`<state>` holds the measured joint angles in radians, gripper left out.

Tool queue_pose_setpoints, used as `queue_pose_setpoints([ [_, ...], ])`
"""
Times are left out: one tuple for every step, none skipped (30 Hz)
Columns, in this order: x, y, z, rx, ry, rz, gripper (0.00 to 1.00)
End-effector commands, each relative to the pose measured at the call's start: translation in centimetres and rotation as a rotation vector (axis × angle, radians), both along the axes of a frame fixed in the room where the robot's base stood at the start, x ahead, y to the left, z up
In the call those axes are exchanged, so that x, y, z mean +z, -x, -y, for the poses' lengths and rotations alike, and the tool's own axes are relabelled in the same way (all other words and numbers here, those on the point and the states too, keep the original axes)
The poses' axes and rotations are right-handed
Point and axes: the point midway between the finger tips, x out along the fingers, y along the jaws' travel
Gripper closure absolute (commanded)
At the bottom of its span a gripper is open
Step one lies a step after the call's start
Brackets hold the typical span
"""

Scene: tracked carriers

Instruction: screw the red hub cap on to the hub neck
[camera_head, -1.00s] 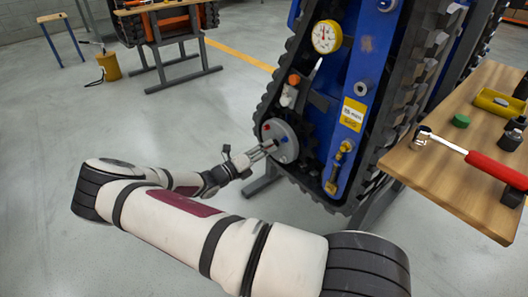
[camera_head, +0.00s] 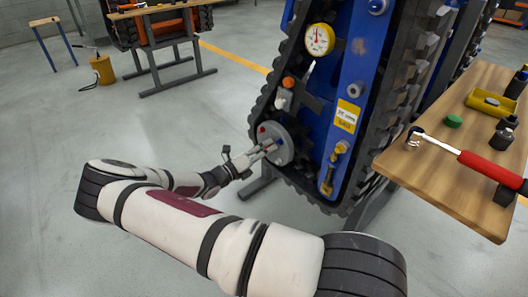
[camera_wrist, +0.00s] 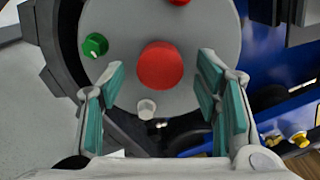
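The hub is a round grey disc (camera_head: 286,152) low on the tracked carrier's end; it fills the top of the wrist view (camera_wrist: 210,30). A red round cap (camera_wrist: 160,65) is at the disc's middle in the wrist view. How far it is seated on the neck cannot be told. My gripper (camera_head: 270,150) is at the disc. In the wrist view its teal-padded fingers (camera_wrist: 161,72) are apart, one on each side of the red cap, with gaps showing. The head view hides the cap behind the fingers.
Smaller green (camera_wrist: 95,45), red (camera_wrist: 179,2) and pale (camera_wrist: 146,109) fittings surround the cap on the disc. The track (camera_head: 258,105) and blue frame (camera_head: 362,70) stand close by. A wooden bench (camera_head: 430,180) at right holds a red-handled wrench (camera_head: 490,167) and a green cap (camera_head: 453,121).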

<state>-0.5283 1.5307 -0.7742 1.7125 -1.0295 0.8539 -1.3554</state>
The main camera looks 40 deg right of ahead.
Motion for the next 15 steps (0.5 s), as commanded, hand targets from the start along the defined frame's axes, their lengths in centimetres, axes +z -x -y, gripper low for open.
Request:
queue_pose_setpoints([
  [0.0, 0.0, 0.0, 0.000, 0.000, 0.000, 0.43],
  [0.0, 0.0, 0.0, 0.000, 0.000, 0.000, 0.43],
  [0.0, 0.0, 0.0, 0.000, 0.000, 0.000, 0.43],
  [0.0, 0.0, 0.0, 0.000, 0.000, 0.000, 0.43],
  [0.0, 0.0, 0.0, 0.000, 0.000, 0.000, 0.43],
  [0.0, 0.0, -0.1, 0.000, 0.000, 0.000, 0.43],
  [0.0, 0.0, -0.2, 0.001, -0.001, 0.000, 0.43],
  [0.0, 0.0, -0.4, 0.001, -0.001, 0.000, 0.43],
  [0.0, 0.0, -0.7, 0.001, -0.002, 0.001, 0.43],
  [0.0, 0.0, -1.0, 0.002, -0.003, 0.001, 0.43],
  [-0.1, 0.0, -1.4, 0.002, -0.003, 0.001, 0.43],
  [-0.1, 0.0, -2.0, 0.002, -0.002, 0.001, 0.43],
  [0.0, 0.0, -2.5, 0.002, -0.002, 0.001, 0.43],
  [-0.1, 0.0, -3.0, 0.003, -0.003, 0.001, 0.43],
  [-0.1, 0.0, -3.9, 0.003, -0.003, 0.001, 0.43],
])
